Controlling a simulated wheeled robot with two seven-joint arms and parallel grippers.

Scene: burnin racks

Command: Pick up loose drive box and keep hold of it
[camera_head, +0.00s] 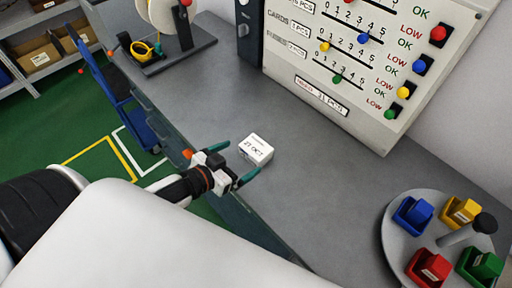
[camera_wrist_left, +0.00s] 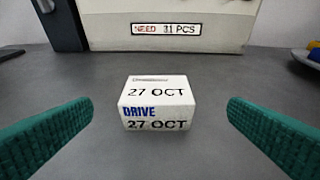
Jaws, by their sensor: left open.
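The loose drive box (camera_head: 257,149) is a small white box on the grey bench top, near its front edge. In the left wrist view the box (camera_wrist_left: 157,103) reads "DRIVE" and "27 OCT" and sits upright, centred ahead of the fingers. My left gripper (camera_head: 236,164) is open, its green fingers spread on either side of the space just in front of the box. In the wrist view the two fingers (camera_wrist_left: 160,137) stand well apart, with visible gaps to the box and nothing between them. My right gripper is not in view.
A white panel (camera_head: 330,92) with coloured knobs stands behind the box. A round turntable (camera_head: 397,238) with coloured bins is at the right. A stand with a reel (camera_head: 165,62) is at the far left of the bench. The bench around the box is clear.

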